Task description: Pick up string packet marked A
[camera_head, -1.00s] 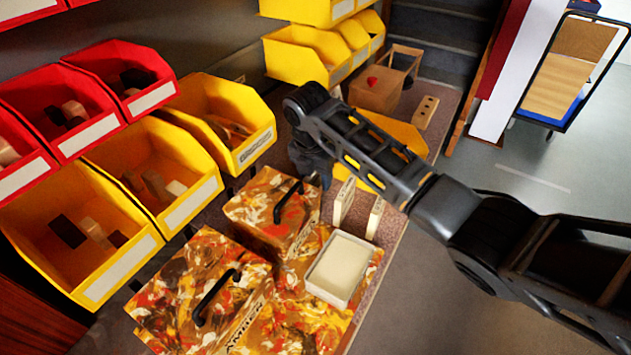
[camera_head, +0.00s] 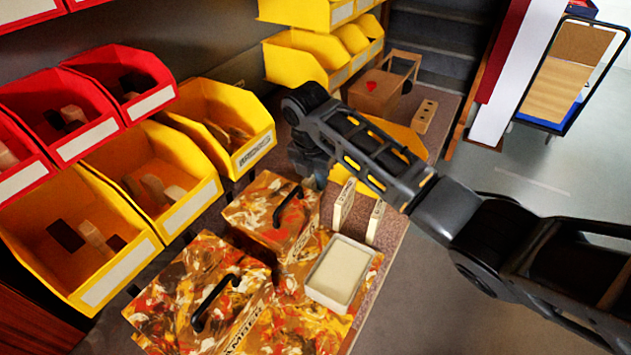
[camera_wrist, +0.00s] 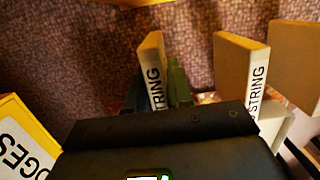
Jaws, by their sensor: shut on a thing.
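My gripper (camera_wrist: 155,92) is shut on a thin tan string packet (camera_wrist: 152,62) standing upright between its dark fingers. The packet's white label reads "TRING" as far as it shows; its marking letter is hidden behind the gripper body. Two more upright packets stand to its right in the wrist view, a nearer one (camera_wrist: 238,62) labelled "STRING" and a farther one (camera_wrist: 296,62). In the head view my gripper (camera_head: 315,175) is low behind the patterned box, and the held packet is mostly hidden. Two other packets, one (camera_head: 343,206) and another (camera_head: 375,222), stand to its right.
Two marbled boxes with black handles, one at the back (camera_head: 265,222) and one in front (camera_head: 180,290), fill the bench's near side. A white-topped tray (camera_head: 340,270) lies beside them. Yellow bins (camera_head: 215,120) line the left. A yellow holder (camera_wrist: 25,140) is close left of my gripper.

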